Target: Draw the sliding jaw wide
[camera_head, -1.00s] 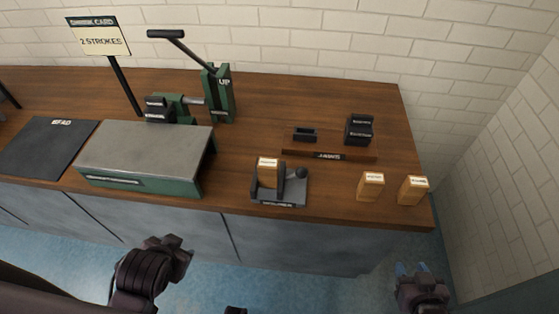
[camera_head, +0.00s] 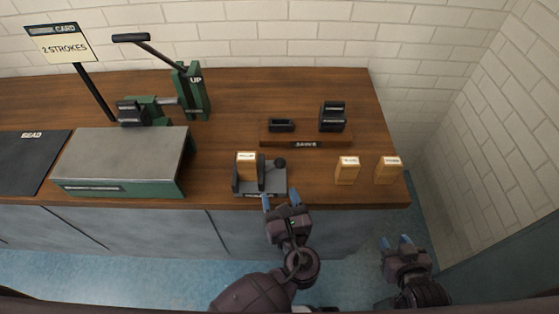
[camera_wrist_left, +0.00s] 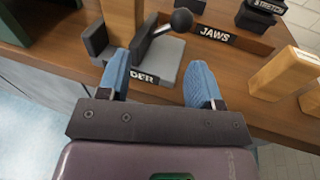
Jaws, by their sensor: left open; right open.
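A small grey holder (camera_head: 268,187) with a dark upright jaw (camera_head: 235,179) sits at the bench's front edge. A wooden block (camera_head: 247,167) stands upright in it, beside the dark jaw. A black ball knob (camera_head: 280,163) on a short lever is at its right; it also shows in the left wrist view (camera_wrist_left: 182,19). My left gripper (camera_head: 280,199) is open and empty just in front of the holder, its blue fingertips (camera_wrist_left: 157,70) either side of the holder's front label, short of the knob. My right gripper (camera_head: 395,242) is open and empty, off the bench's front right.
Two wooden blocks (camera_head: 347,170) (camera_head: 388,169) stand right of the holder. Behind it is a board labelled JAWS (camera_head: 276,138) with dark jaw pieces (camera_head: 332,117). A grey-topped green box (camera_head: 122,160) is at left, a green lever press (camera_head: 190,91) behind. Bare bench lies around the holder.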

